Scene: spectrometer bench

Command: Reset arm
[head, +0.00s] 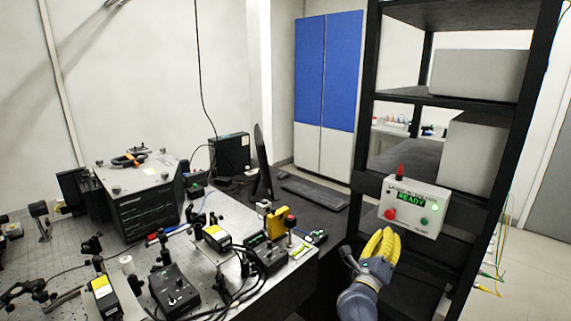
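My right gripper (384,243), with yellow fingers on a grey wrist, shows at the lower right of the head view. It is in front of the black rack, just below and left of a white control box (411,208). The fingers lie close together in this view, and I cannot tell whether they are open or shut. I see no object between them. The box has a green display reading READY, a red button, a green button and a red part on top. My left gripper is not in view.
The optical bench (215,285) at the left carries several instruments and cables. A monitor (263,165) and keyboard (314,193) stand on the dark desk behind. The black rack (368,110) rises close to my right gripper. A blue and white cabinet (327,80) stands at the back.

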